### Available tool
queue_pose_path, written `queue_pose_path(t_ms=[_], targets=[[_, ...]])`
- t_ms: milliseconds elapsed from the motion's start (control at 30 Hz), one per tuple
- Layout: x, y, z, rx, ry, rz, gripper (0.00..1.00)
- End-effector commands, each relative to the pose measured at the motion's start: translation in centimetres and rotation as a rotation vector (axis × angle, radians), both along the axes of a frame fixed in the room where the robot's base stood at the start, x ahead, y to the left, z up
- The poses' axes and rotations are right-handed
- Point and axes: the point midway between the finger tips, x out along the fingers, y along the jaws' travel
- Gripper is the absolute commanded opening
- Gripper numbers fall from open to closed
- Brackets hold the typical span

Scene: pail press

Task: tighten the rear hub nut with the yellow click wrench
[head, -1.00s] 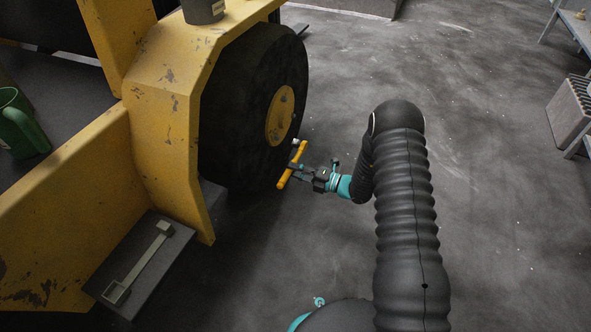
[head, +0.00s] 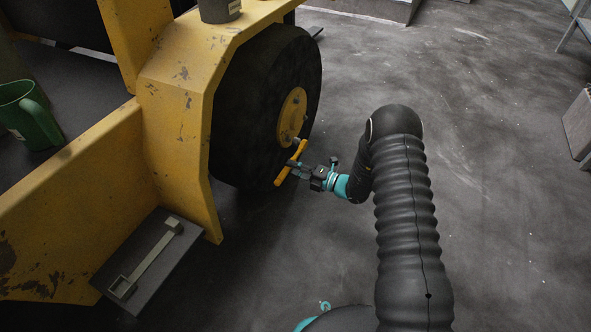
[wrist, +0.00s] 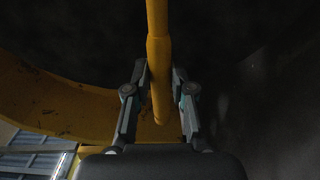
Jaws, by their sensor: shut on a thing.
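The yellow click wrench (head: 283,176) is in my gripper (head: 297,167), held slanted with its upper end and metal head near the wheel hub. In the wrist view the yellow handle (wrist: 160,75) runs between my gripper's fingers (wrist: 160,100). The rear wheel has a yellow hub (head: 291,116) with small nuts on its face. The wrench head is just below the hub. I cannot tell whether it touches a nut. Which nut is the target is too small to tell.
A pale wrench-like tool (head: 150,262) lies on a dark step (head: 185,250) of the yellow machine (head: 172,110). A green mug (head: 30,115) stands on the deck and a dark pot (head: 219,9) on the fender.

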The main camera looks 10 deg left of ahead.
Motion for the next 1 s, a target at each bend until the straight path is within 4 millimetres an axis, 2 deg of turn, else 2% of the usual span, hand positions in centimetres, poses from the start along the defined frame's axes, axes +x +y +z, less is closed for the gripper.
queue_pose_path(t_ms=[567,1000], targets=[[0.0,0.1,0.0,0.001,-0.001,0.0,0.0],[0.4,1.0,0.0,0.0,-0.002,0.0,0.0]])
